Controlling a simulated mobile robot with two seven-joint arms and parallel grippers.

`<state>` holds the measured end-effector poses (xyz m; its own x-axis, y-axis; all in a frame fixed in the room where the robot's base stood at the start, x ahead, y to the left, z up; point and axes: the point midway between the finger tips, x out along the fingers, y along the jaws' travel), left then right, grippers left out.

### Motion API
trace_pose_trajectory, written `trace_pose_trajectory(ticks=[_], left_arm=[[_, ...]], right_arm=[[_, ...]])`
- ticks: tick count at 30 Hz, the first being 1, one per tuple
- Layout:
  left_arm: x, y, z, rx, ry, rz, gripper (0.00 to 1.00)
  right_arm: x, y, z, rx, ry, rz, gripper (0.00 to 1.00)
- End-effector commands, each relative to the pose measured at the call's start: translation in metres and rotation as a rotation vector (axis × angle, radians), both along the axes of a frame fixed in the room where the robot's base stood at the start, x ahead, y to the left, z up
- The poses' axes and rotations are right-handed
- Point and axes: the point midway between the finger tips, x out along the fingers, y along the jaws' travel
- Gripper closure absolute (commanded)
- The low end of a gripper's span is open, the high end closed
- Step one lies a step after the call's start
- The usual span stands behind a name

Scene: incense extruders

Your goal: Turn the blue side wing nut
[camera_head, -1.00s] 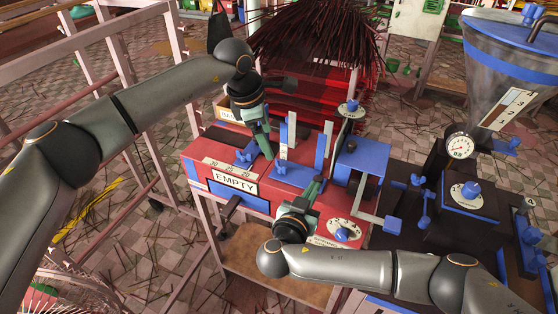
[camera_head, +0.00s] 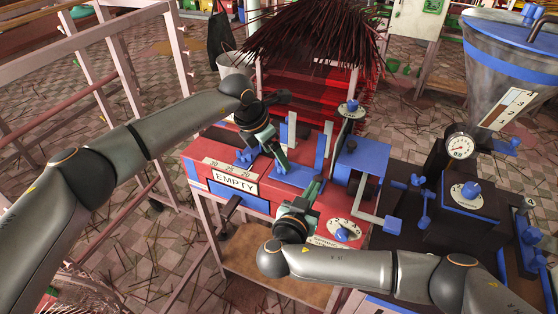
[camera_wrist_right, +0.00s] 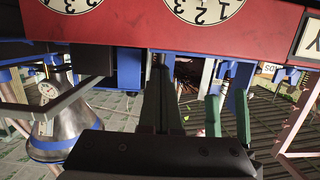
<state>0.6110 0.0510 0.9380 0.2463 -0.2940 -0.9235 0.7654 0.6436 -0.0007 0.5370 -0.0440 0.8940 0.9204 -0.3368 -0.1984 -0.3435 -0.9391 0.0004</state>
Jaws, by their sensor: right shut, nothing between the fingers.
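Several blue fittings are on the red machine (camera_head: 215,150), and I cannot tell for sure which is the side wing nut. One blue winged knob (camera_head: 246,156) is by the number scale, left of my left gripper (camera_head: 281,164). That gripper points down beside the upright guides; its fingers are too small to read. My right gripper (camera_head: 318,182) is shut and empty, at the machine's front right below the blue block.
A blue knob on a dial (camera_head: 342,234) is at the front right, and another blue knob (camera_head: 352,105) stands on top behind. A bundle of dark red sticks (camera_head: 310,35) rises at the back. The dark machine with a gauge (camera_head: 460,147) fills the right.

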Motion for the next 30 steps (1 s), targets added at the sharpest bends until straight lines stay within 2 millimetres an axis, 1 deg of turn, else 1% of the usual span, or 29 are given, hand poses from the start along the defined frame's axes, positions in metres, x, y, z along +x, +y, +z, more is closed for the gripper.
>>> trace_pose_trajectory(ticks=[1, 7, 12, 19, 30], left_arm=[[0.001, -0.003, -0.010, 0.002, 0.004, -0.001, 0.12], [0.007, -0.009, -0.029, 0.001, 0.002, 0.000, 0.12], [0.009, -0.011, -0.034, 0.002, -0.001, -0.001, 0.12], [0.009, -0.011, -0.034, 0.002, -0.001, -0.001, 0.12], [0.009, -0.010, -0.034, 0.001, 0.000, -0.002, 0.54]], right_arm=[[0.001, 0.000, 0.000, 0.000, -0.001, 0.000, 1.00], [0.001, 0.000, 0.000, 0.001, -0.001, 0.000, 1.00], [0.001, 0.000, 0.000, 0.001, -0.001, 0.000, 1.00], [0.001, 0.000, 0.000, 0.001, -0.001, 0.000, 1.00], [0.001, 0.000, 0.000, 0.001, -0.001, 0.000, 1.00]])
